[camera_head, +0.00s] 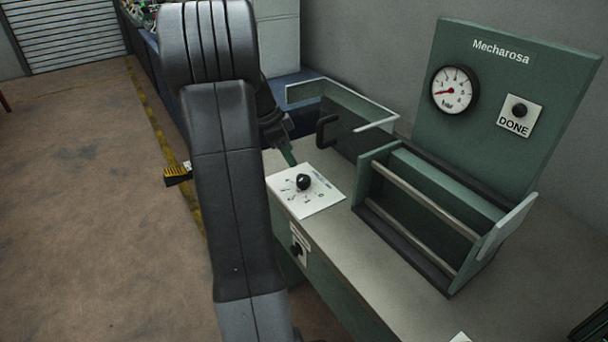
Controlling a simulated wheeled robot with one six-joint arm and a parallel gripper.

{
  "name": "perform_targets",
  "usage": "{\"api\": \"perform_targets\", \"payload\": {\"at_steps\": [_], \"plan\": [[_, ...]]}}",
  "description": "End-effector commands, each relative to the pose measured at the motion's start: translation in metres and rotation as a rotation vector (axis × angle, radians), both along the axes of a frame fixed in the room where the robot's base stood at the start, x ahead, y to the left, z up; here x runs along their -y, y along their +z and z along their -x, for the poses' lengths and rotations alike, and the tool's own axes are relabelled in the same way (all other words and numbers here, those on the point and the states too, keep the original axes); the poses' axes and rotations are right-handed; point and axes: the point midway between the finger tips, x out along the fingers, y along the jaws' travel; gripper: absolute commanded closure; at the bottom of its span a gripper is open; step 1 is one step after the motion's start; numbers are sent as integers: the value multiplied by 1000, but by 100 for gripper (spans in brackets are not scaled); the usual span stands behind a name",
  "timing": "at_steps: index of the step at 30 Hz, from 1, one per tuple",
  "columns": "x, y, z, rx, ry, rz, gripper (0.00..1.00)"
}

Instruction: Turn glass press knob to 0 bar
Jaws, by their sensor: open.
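The press knob is a black ball-shaped knob (304,182) on a white dial plate (318,199) with printed marks, on the bench top. A round pressure gauge (455,89) with a red needle is on the green upright panel; the needle points to the left, and its numbers are too small to read. My gripper (290,157) is just above and left of the knob, mostly hidden behind my dark arm. Its visible green fingertip part is apart from the knob, and it holds nothing that I can see.
A DONE button (519,110) is right of the gauge. The green press frame (430,205) with rails stands right of the dial. A glass-sided guard (350,115) with a dark handle stands behind it. Another black knob (297,249) is on the bench front.

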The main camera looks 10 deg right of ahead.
Motion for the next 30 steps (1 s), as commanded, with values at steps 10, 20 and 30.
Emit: {"api": "perform_targets", "payload": {"at_steps": [10, 20, 30], "plan": [[28, -66, 3, -5, -1, 0, 41], [37, -89, 2, -2, 1, 0, 41], [37, -89, 2, -1, 2, 0, 63]]}}
